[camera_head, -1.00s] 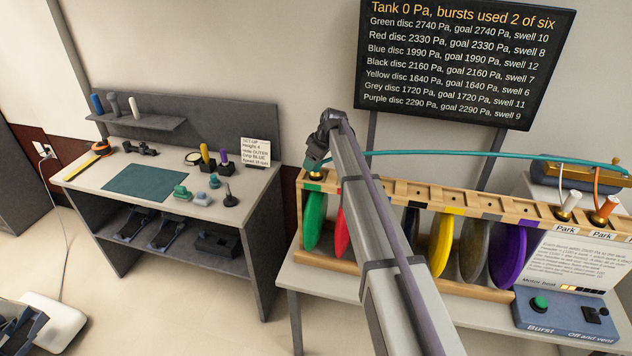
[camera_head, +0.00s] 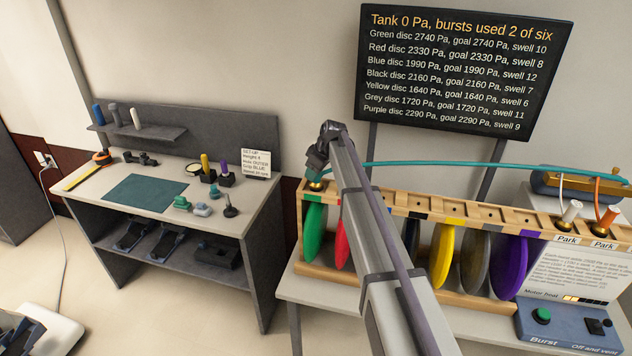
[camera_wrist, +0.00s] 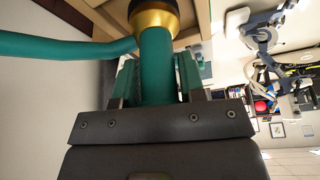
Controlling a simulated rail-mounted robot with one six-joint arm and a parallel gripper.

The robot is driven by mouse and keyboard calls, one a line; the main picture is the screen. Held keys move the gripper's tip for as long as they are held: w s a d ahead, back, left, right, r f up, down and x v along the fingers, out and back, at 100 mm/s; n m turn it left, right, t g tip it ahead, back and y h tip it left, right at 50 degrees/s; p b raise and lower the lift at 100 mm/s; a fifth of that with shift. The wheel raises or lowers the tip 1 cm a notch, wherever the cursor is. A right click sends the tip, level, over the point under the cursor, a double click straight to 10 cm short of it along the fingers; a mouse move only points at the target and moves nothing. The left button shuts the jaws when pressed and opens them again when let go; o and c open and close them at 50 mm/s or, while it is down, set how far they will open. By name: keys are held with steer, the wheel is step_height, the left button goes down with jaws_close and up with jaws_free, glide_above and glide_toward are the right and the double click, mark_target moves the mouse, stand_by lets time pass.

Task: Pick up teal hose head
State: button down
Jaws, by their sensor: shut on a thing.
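The teal hose head (camera_wrist: 155,65) has a brass collar (camera_wrist: 153,18) and fills the upper middle of the wrist view. My gripper (camera_wrist: 155,80) is shut on it, one finger on each side. In the head view my gripper (camera_head: 316,172) is at the left end of the wooden rack, above the green disc (camera_head: 314,228). The brass collar (camera_head: 316,186) shows just below it at the rack top; I cannot tell whether it is still seated. The teal hose (camera_head: 480,165) runs right from there above the rack.
The wooden rack (camera_head: 480,224) holds several coloured discs. A workbench (camera_head: 95,185) stands left. My arm hides part of the rack.

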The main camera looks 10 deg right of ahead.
step_height(320, 180, up, 10)
steer(key=p, duration=1)
steer(key=shift+r, duration=0.1)
